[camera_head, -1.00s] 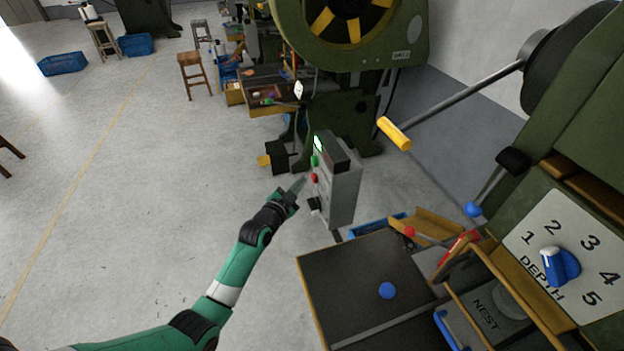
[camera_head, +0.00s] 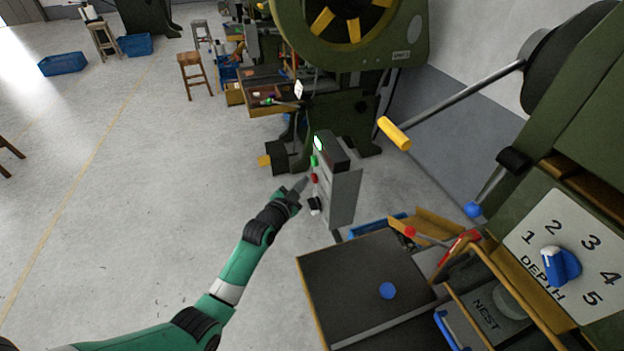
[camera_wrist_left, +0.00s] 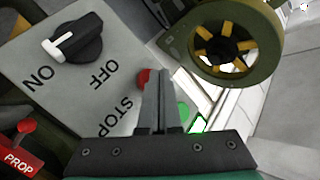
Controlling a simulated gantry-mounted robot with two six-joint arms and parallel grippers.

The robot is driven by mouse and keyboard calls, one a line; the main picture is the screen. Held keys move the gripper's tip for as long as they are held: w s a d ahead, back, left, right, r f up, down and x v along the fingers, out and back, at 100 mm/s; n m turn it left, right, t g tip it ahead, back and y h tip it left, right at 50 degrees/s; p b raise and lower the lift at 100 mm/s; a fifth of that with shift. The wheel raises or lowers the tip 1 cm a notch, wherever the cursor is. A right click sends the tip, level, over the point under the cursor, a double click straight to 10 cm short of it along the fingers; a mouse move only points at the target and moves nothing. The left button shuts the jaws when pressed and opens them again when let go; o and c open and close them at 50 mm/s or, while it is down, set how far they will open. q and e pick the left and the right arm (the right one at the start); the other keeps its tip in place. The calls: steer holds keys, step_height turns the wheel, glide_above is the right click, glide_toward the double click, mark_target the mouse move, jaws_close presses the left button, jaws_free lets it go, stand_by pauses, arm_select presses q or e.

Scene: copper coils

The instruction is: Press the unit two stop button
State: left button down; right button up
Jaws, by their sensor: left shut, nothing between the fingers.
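A grey control box (camera_head: 346,197) stands on a post in the middle of the head view. Its face carries a lit green display (camera_head: 319,143), a green button (camera_head: 313,161), a red stop button (camera_head: 315,178) and a black rotary switch (camera_head: 314,205). My left gripper (camera_head: 305,181) is shut and empty, its tips close beside the red button. In the left wrist view the red button (camera_wrist_left: 143,78) sits by the STOP lettering, partly hidden behind the left gripper's fingers (camera_wrist_left: 160,85). I cannot tell whether they touch it. My right gripper is out of view.
A green press (camera_head: 350,50) stands behind the box. A dark table with a blue knob (camera_head: 387,290) and a machine with a depth dial (camera_head: 560,265) are at the right. A yellow-handled lever (camera_head: 394,133) reaches out above. The floor at left is open.

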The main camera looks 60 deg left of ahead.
arm_select(q)
steer(key=shift+w+d, duration=0.15)
steer(key=shift+w, duration=0.35)
stand_by(0.6)
steer(key=shift+s, duration=0.1)
steer(key=shift+s+a, duration=0.2)
steer(key=shift+s, duration=0.55)
steer(key=shift+s, duration=0.1)
steer(key=shift+s+a, duration=0.2)
steer(key=shift+s, duration=0.6)
steer(key=shift+s+a, duration=0.25)
steer(key=shift+s, duration=0.5)
steer(key=shift+s+a, duration=0.2)
steer(key=shift+s, duration=0.6)
